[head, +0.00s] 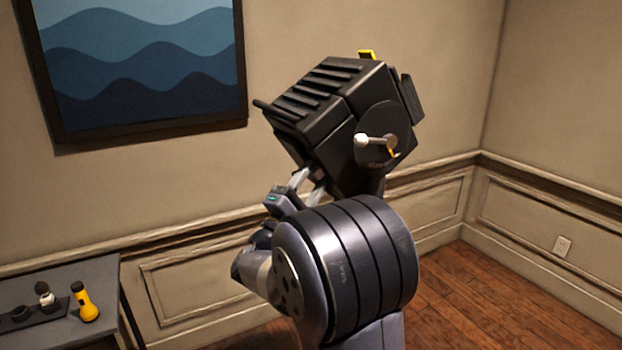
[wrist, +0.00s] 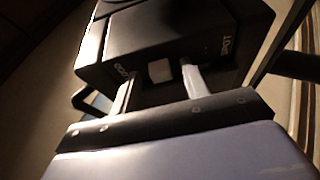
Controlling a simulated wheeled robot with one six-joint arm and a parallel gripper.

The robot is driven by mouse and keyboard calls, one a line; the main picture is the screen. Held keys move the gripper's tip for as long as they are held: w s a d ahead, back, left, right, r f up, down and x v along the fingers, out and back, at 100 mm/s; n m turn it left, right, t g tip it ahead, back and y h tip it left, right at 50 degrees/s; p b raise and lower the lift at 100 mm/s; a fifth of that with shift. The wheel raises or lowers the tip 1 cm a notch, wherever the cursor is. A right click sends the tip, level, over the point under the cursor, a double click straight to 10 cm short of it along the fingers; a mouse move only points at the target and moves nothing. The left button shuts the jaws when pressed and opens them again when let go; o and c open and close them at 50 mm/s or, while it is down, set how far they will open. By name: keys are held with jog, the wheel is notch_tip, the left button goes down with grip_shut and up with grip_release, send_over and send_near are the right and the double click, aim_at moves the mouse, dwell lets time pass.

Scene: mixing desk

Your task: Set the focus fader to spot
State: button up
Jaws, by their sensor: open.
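A black ribbed lamp housing (head: 345,110) fills the middle of the head view, tilted on its stand. My gripper (head: 312,178) is open at the lamp's lower left side. In the wrist view its two pale fingers (wrist: 160,78) stand either side of the knob, with gaps visible. The right finger looks closer to it. The knob is hidden in the head view.
A round side plate with a white-tipped lever (head: 364,140) and yellow pointer is on the lamp's right side. A grey table (head: 70,275) at lower left holds a yellow flashlight (head: 84,302) and a dark tray. The wooden floor at right is clear.

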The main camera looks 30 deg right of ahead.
jog(key=shift+c, duration=0.5)
grip_shut()
